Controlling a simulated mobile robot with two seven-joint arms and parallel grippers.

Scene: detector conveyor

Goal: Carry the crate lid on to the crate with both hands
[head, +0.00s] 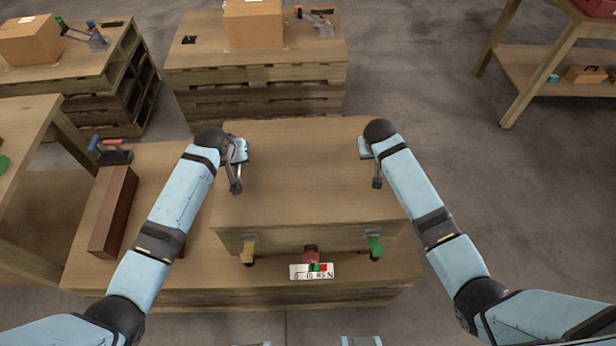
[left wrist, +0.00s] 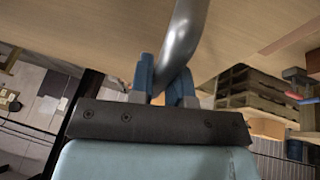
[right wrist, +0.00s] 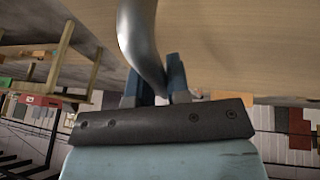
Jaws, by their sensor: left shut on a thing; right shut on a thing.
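The crate lid (head: 305,175) is a wide flat wooden panel in the middle of the head view, with a metal handle near each side. My left gripper (head: 238,155) is shut on the left handle, a curved grey bar (left wrist: 187,35) in the left wrist view. My right gripper (head: 367,150) is shut on the right handle, which also shows in the right wrist view (right wrist: 138,40). The crate's front wall (head: 315,239) shows directly under the lid's near edge, with yellow, red and green fittings on it. Whether the lid touches the crate cannot be told.
The wooden pallet table (head: 200,272) stands beneath. A long dark-brown block (head: 113,212) lies on it at left, with a red-and-blue-handled fixture (head: 112,150) behind. A white label (head: 311,271) is at the front. Another pallet stand (head: 255,75) holds a carton behind; floor is open at right.

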